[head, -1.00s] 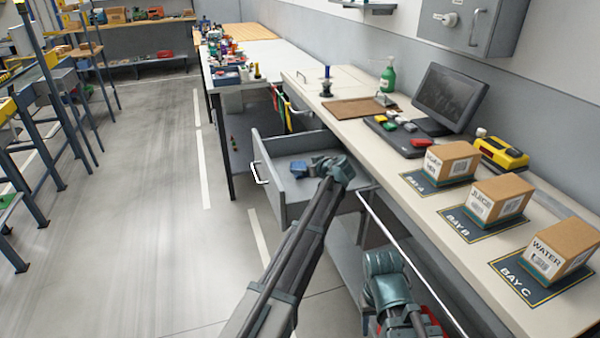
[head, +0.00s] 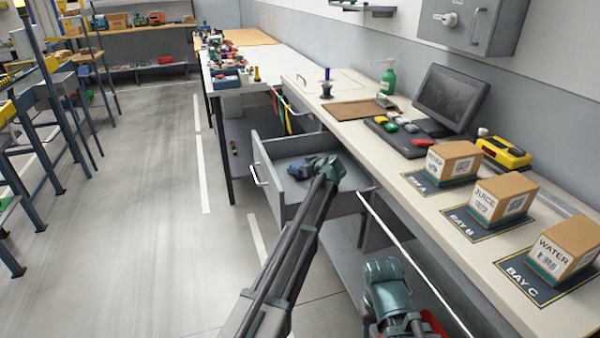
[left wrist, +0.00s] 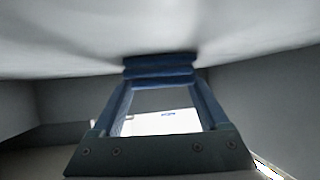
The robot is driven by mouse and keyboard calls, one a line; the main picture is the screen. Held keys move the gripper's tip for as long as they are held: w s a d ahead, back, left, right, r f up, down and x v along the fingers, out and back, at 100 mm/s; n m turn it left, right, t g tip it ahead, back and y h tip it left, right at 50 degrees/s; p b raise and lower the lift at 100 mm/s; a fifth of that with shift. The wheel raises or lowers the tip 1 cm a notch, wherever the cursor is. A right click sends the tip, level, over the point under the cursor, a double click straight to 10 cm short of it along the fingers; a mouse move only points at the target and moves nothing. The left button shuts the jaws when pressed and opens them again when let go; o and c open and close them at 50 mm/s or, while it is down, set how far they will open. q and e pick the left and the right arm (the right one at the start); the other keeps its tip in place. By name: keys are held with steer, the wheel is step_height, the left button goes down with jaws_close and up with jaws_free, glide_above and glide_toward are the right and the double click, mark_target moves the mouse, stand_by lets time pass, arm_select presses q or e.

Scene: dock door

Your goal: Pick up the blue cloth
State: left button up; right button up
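The blue cloth (head: 297,171) is a small dark blue patch in the open grey drawer (head: 270,173), and my left gripper partly covers it. My left gripper (head: 314,167) reaches down into the drawer, right at the cloth. In the left wrist view a folded blue shape, which looks like the cloth (left wrist: 160,66), lies at the tips of my left gripper (left wrist: 160,82). Whether the fingers are shut on it cannot be told. My right gripper (head: 387,285) is low in front of the bench; its fingers are not clear.
The workbench (head: 420,185) carries boxes on bay mats, including the water box (head: 563,248), plus a monitor (head: 445,98) and a green bottle (head: 388,82). The drawer front with its handle (head: 258,175) stands out into the aisle. The floor to the left (head: 130,220) is clear.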

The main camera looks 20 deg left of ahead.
arm_select(q)
steer(key=c, duration=0.7)
steer(key=shift+r, duration=0.1)
steer(key=shift+c, duration=0.2)
step_height(320, 180, up, 10)
steer(key=p, duration=1)
